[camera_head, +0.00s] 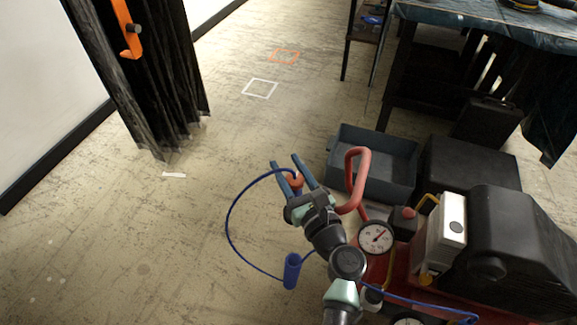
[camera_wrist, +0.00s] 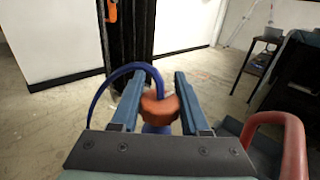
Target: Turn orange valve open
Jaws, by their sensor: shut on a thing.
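An orange-brown round knob (camera_head: 296,180), which looks like the orange valve, sits between the fingers of my gripper (camera_head: 288,172). In the wrist view the knob (camera_wrist: 159,108) is between the two blue fingers of my gripper (camera_wrist: 156,98), and I am shut on it. A blue hose (camera_wrist: 122,72) curves up and left from behind the knob. A blue part shows just below it. The fingers hide the knob's sides, and I cannot tell how far it is turned.
A red tube handle (camera_head: 357,180) stands close right of my gripper, near a pressure gauge (camera_head: 375,237). A grey open bin (camera_head: 376,165) and black cases are at the right. An orange bracket (camera_head: 126,28) hangs on black drapery at upper left. The left floor is clear.

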